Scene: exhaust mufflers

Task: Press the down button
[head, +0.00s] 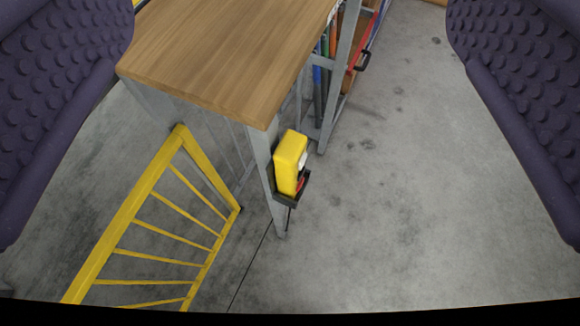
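A yellow control box (291,162) sits in a dark holder (292,197) on the grey table leg, below the corner of a wooden table top (225,55). A white spot and a red part show on its right side. I cannot make out which part is the down button. The two purple, dimpled fingers of my gripper (292,130) stand wide apart at the left and right picture edges. Nothing is between them up close; the box appears farther off.
A yellow barred frame (137,225) stands at the lower left, close to the table leg. A grey rack (340,80) with coloured items stands behind the table. The grey floor (420,190) on the right is clear.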

